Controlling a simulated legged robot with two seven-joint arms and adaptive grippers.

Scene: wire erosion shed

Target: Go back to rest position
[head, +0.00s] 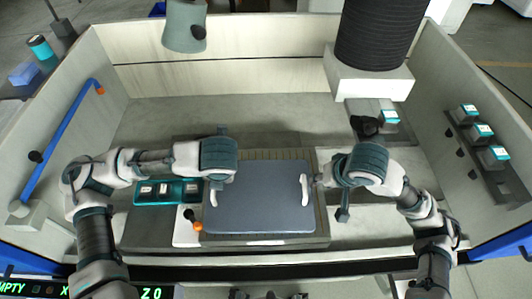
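My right gripper (319,182) points left from its teal wrist and sits beside the right white handle (305,190) of a blue-grey panel (258,198). It is too small to tell whether its fingers are open, shut or touching the handle. My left arm comes in from the left and its teal-banded wrist (219,155) is over the panel's upper left corner, just above the left white handle (213,197). The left gripper's fingers are mostly hidden under the wrist. The panel lies flat over the slotted bed of the tank.
Pale walls (220,75) enclose the work tank. Teal-edged blocks (168,192) sit left of the panel. A blue bar (62,140) runs along the left wall. A dark ribbed column (378,35) stands at the back right. Several teal-and-white blocks (483,130) line the right wall.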

